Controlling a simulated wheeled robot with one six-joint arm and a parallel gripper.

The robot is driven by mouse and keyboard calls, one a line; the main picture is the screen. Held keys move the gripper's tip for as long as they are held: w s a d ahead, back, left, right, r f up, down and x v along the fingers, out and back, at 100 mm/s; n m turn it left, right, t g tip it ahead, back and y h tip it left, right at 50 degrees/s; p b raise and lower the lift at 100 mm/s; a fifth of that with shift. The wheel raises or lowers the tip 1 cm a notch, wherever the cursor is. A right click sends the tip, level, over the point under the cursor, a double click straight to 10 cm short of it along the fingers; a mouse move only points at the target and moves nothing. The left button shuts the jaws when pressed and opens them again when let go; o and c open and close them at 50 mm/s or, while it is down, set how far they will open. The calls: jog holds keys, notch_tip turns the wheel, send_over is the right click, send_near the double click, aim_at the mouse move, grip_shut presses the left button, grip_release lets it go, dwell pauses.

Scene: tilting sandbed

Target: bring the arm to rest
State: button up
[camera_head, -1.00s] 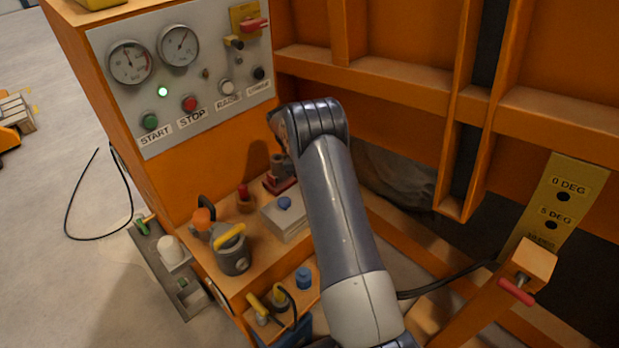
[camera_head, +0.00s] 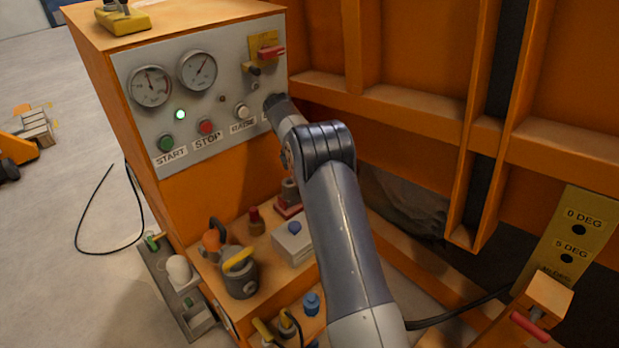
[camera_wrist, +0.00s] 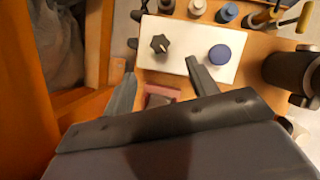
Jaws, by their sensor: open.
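My arm (camera_head: 348,245) rises from the bottom of the head view, bends at a dark joint, and its forearm reaches up and left to the right end of the control panel (camera_head: 205,90). The jaws do not show clearly there. In the wrist view my gripper (camera_wrist: 160,75) has its two fingers spread apart with nothing between them. Beyond the fingers lie a white box (camera_wrist: 190,62) with a black knob and a blue button, and a reddish block (camera_wrist: 160,94). I cannot tell the finger clearance above them.
The panel has gauges, a lit green lamp (camera_head: 180,114) and several buttons. A lower shelf holds a grey pot with a yellow handle (camera_head: 240,272) and a white box (camera_head: 292,243). Orange frame beams (camera_head: 420,125) stand right. Open floor (camera_head: 60,230) lies left.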

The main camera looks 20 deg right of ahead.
jog(key=shift+f, duration=0.1)
jog(key=x, duration=1)
jog(key=shift+s+d+f, duration=0.15)
jog(key=shift+d+f, duration=0.1)
jog(key=shift+f, duration=0.05)
jog(key=shift+n, duration=0.3)
jog(key=shift+r, duration=0.1)
